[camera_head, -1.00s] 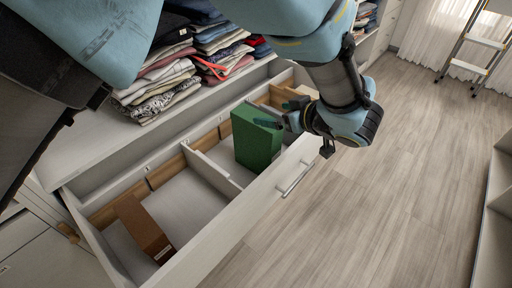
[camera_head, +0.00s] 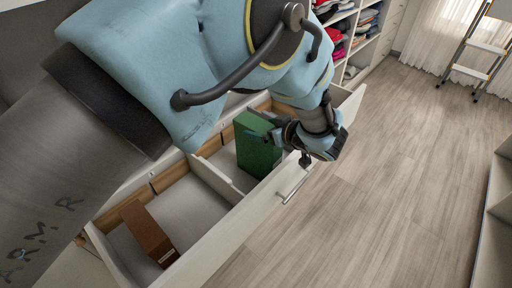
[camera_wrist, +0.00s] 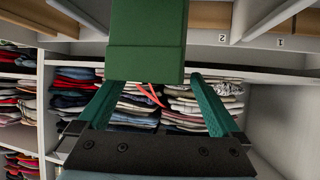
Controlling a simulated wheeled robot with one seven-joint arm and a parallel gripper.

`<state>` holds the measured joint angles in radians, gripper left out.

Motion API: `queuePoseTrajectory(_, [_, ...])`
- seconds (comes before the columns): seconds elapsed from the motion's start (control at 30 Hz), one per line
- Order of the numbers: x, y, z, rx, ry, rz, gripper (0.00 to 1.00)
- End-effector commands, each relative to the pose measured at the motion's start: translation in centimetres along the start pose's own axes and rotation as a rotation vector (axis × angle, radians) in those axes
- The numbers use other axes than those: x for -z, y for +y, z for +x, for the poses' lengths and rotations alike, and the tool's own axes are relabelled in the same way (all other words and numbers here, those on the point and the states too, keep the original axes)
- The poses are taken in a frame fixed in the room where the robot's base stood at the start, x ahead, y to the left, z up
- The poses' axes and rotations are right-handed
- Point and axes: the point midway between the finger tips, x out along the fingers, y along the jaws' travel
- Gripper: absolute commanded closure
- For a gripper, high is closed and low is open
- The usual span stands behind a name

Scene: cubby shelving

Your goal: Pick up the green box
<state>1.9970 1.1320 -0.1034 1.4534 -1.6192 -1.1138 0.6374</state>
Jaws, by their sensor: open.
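The green box (camera_head: 257,145) stands upright in a compartment of the open drawer (camera_head: 231,232) in the head view. In the wrist view the green box (camera_wrist: 148,38) fills the top middle, just past my fingertips. My gripper (camera_head: 268,133) is at the box's upper right side in the head view. In the wrist view its two teal fingers (camera_wrist: 152,78) are spread, with the end of the box in line with the gap between them. I cannot tell whether either finger touches the box.
A brown box (camera_head: 148,231) lies in the drawer's nearer compartment, beyond a white divider (camera_head: 216,180). Folded clothes (camera_wrist: 140,105) fill shelves by the drawer. A ladder (camera_head: 478,50) stands at the far right. The wooden floor (camera_head: 390,180) right of the drawer is clear.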

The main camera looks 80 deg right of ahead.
Motion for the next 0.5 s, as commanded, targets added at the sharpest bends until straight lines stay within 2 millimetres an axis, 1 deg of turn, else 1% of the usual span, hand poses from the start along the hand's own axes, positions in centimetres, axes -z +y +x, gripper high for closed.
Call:
queuePoseTrajectory(0.1, [0.05,-0.01,0.72,0.0,0.001,0.0,0.0])
queuePoseTrajectory(0.3, [-0.01,0.0,0.8,0.0,0.0,0.0,0.0])
queuePoseTrajectory(0.37, [-0.01,-0.01,0.79,0.0,0.0,0.0,0.06])
queuePoseTrajectory(0.5, [-0.01,-0.01,0.79,0.0,0.0,0.0,0.21])
